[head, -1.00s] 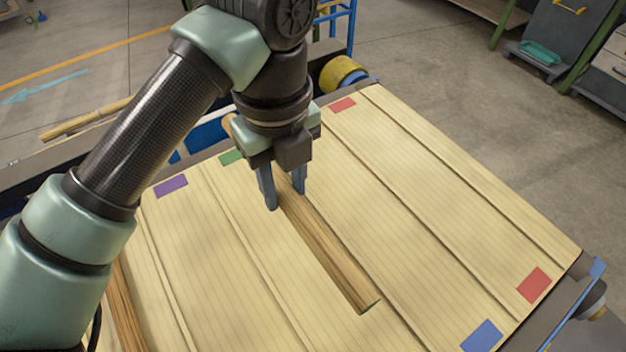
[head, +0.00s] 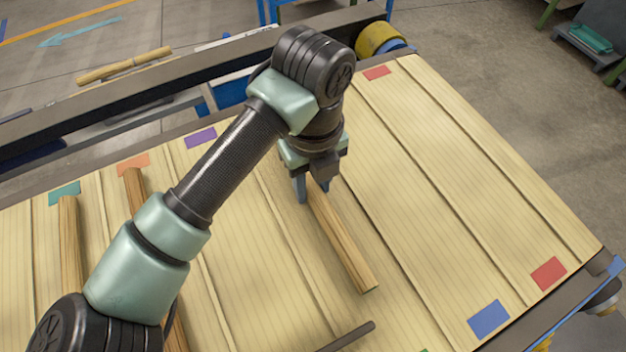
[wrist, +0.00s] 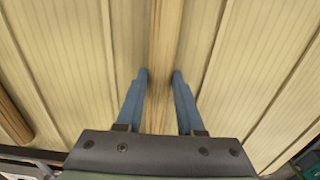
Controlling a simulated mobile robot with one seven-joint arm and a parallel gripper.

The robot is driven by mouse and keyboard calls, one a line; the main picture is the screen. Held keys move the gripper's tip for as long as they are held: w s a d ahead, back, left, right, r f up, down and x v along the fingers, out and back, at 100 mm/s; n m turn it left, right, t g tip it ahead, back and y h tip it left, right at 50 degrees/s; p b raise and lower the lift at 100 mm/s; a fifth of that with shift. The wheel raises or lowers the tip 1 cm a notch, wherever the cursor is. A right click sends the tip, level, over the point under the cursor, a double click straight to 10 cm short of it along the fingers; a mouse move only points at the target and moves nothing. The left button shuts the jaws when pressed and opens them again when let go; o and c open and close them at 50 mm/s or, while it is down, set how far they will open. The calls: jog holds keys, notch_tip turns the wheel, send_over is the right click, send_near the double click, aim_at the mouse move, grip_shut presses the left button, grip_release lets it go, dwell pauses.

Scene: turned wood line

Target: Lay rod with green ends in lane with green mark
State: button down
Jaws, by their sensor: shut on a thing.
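My gripper (head: 313,193) points down and is shut on the rod with green ends (head: 343,243), near the rod's far part. The rod is plain striped wood, and its near end shows a little green. It runs lengthwise along the lane; I cannot tell whether it rests on the floor or hangs just above it. In the wrist view the rod (wrist: 163,60) passes between the two blue-grey fingers (wrist: 160,75). A sliver of the near green mark (head: 423,350) shows at the bottom edge, roughly in line with the rod. The far green mark is hidden behind my arm.
Other rods lie in the lanes with the teal mark (head: 65,193) and the orange mark (head: 133,164). The lanes by the blue mark (head: 488,319) and red mark (head: 548,273) look clear. Low ridges part the lanes. A yellow roller (head: 380,38) sits beyond the far edge.

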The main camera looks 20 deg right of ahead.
aim_at(315, 188)
jog(key=shift+f, duration=0.25)
jog(key=c, duration=0.5)
grip_release()
jog(key=shift+r, duration=0.1)
jog(key=shift+r, duration=0.15)
notch_tip(315, 188, up, 12)
jog(key=shift+r+b, duration=0.1)
jog(key=shift+b, duration=0.45)
jog(key=shift+d, duration=0.1)
